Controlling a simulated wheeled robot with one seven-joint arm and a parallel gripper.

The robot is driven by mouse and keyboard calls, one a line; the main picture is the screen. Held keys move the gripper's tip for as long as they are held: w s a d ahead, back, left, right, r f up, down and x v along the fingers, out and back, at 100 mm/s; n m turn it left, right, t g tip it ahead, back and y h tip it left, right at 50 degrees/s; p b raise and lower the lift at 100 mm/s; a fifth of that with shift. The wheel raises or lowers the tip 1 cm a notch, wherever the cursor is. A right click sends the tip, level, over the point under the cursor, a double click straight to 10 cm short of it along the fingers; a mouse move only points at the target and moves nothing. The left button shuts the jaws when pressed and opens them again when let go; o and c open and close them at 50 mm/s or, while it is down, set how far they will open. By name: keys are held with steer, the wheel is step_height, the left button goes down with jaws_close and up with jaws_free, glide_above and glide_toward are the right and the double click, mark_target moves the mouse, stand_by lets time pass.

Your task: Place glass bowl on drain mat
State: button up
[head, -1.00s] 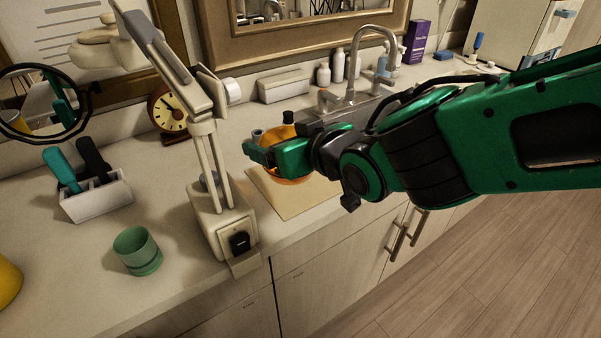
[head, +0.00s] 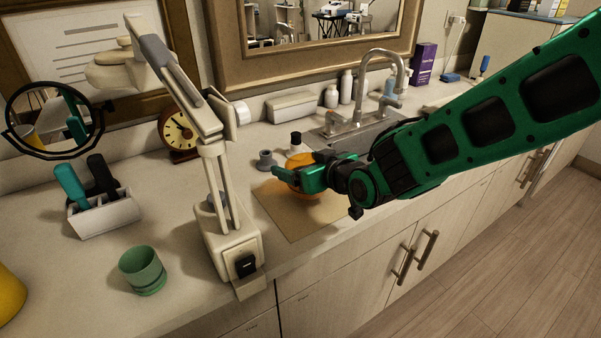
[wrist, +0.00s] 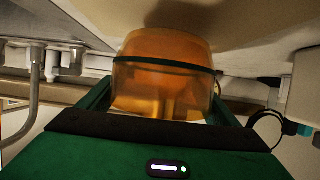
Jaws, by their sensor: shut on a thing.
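The glass bowl (head: 302,159) is amber and see-through. My gripper (head: 287,174) is shut on it, with green fingers across its side. The wrist view shows the bowl (wrist: 160,92) between the fingers, with a dark band crossing it. The drain mat (head: 292,222) is a flat tan rectangle on the counter, right of the lamp base. The bowl is over the mat's back part, very low. I cannot tell whether its bottom touches the mat. My fingers and wrist hide part of the bowl and the mat's right side.
A lamp with a pale arm (head: 232,240) stands just left of the mat. A small grey jar (head: 265,160) and a dark-capped bottle (head: 296,145) stand close behind the bowl. The sink tap (head: 365,95) is behind right. A green cup (head: 142,270) stands at front left.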

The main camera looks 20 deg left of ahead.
steer(key=shift+f, duration=1.2)
steer(key=shift+f, duration=0.1)
steer(key=o, duration=1.2)
steer(key=v, duration=1.2)
steer(key=shift+d, duration=0.1)
